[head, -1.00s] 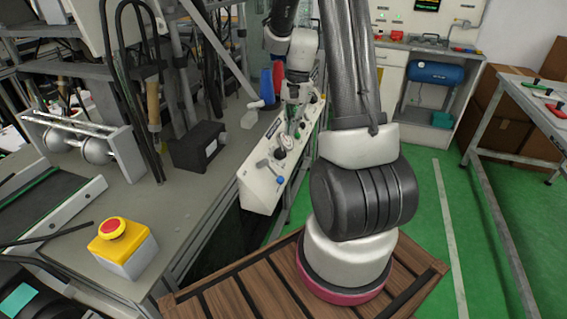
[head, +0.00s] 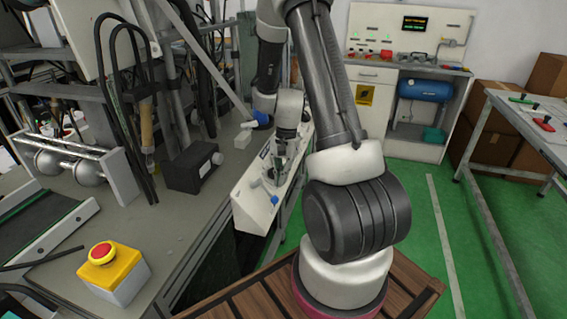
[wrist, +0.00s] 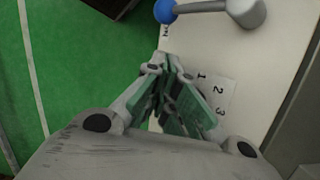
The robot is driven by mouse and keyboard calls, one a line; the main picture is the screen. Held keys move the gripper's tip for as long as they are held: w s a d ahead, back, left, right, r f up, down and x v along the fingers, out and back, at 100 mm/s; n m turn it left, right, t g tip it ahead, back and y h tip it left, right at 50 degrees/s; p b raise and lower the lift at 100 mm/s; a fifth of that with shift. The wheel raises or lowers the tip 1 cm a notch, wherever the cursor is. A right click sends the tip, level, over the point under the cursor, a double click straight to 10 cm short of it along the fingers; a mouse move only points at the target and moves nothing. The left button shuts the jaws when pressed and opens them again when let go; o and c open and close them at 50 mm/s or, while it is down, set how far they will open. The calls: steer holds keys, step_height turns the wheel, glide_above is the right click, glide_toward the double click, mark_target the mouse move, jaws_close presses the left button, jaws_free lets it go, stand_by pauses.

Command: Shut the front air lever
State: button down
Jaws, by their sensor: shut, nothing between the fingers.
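The sloped white control panel (head: 246,210) runs along the bench's right edge. A grey lever with a blue ball knob (head: 275,200) sits near its front end. In the wrist view the lever's blue ball (wrist: 165,11) and grey pivot (wrist: 246,11) lie at the top edge, its handle lying across the picture. My gripper (head: 277,178) is shut and empty, low over the panel just beyond the lever. In the wrist view its closed green-padded fingers (wrist: 170,66) point at the panel, apart from the lever. They cover part of the panel beside a printed 1-2-3 scale (wrist: 212,92).
A yellow box with a red button (head: 103,252) stands on the bench's front corner. A black box (head: 193,166) stands left of the panel. Green floor (head: 428,240) is open to the right. A workbench with a blue tank (head: 425,90) stands behind.

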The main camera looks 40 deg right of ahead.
mark_target(273, 198)
steer(key=shift+s+a, duration=0.4)
steer(key=shift+a, duration=0.35)
steer(key=shift+s+a, duration=0.4)
steer(key=shift+a, duration=0.35)
